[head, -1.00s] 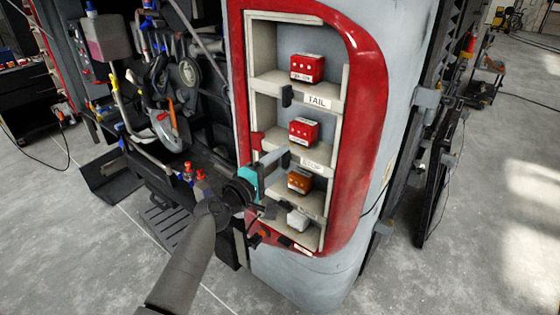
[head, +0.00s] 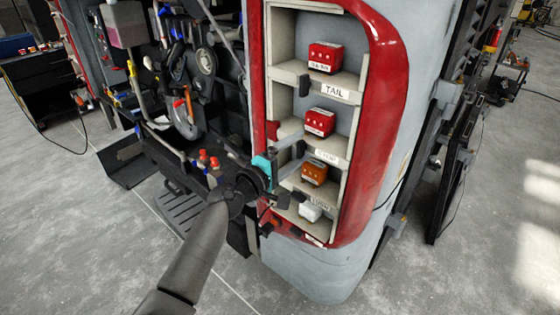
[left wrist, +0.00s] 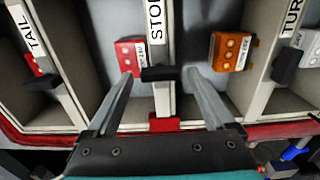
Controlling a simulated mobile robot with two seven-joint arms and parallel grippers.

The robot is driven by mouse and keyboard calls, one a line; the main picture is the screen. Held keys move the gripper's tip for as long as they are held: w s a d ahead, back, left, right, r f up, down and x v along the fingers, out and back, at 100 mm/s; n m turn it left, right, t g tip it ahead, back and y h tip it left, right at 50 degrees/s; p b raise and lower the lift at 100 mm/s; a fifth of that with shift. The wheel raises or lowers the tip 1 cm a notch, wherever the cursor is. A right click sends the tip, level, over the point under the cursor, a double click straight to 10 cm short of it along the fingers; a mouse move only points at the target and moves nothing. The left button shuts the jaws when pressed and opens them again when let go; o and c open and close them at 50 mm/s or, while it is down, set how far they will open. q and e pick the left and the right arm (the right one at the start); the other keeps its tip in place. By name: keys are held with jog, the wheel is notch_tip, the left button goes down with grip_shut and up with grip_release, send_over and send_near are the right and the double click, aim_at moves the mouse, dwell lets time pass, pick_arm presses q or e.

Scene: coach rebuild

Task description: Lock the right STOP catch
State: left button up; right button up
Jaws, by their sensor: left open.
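The black STOP catch (head: 301,148) sits at the left end of the shelf edge with the STOP label (head: 326,157). In the left wrist view the catch (left wrist: 160,73) lies across the end of that edge. A red piece (left wrist: 165,124) sits nearer the rim on the same line. My left gripper (head: 290,153) is at the STOP shelf, open. In the wrist view its fingers (left wrist: 160,76) stand on either side of the black catch, with small gaps visible; contact cannot be told. My right gripper is not in view.
A red lamp (head: 320,121) stands on the STOP shelf, an orange lamp (head: 314,172) below and another red lamp (head: 326,56) on the TAIL shelf. A red frame (head: 385,110) borders the rack. Hoses and tools (head: 185,100) crowd the left.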

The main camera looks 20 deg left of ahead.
pick_arm(q)
jog(key=b+v, duration=0.1)
jog(key=v, duration=1.4)
jog(key=shift+b, duration=0.4)
jog(key=s+a+f+m+g+y+b, duration=0.1)
jog(key=s+f+m+g+y+b, duration=0.25)
jog(key=f, duration=1.65)
jog(key=s+f+m+g+y+b, duration=0.15)
jog(key=s+f+g, duration=0.4)
jog(key=f, duration=1.45)
jog(key=s+d+f+m+g+b, duration=0.1)
jog(key=s+f+m+g, duration=0.1)
jog(key=s+f+m, duration=0.2)
jog(key=s+d+f+m+g+b, duration=0.2)
jog(key=s+f+m, duration=0.2)
jog(key=s+f, duration=0.7)
jog(key=s+d+f+m+g+y+b, duration=0.1)
jog(key=s+f, duration=0.7)
jog(key=s, duration=0.8)
jog(key=d+m+g+b, duration=0.1)
jog(key=m+g, duration=0.1)
jog(key=shift+s+f+m, duration=0.15)
jog(key=shift+f+m, duration=0.05)
jog(key=shift+m, duration=0.2)
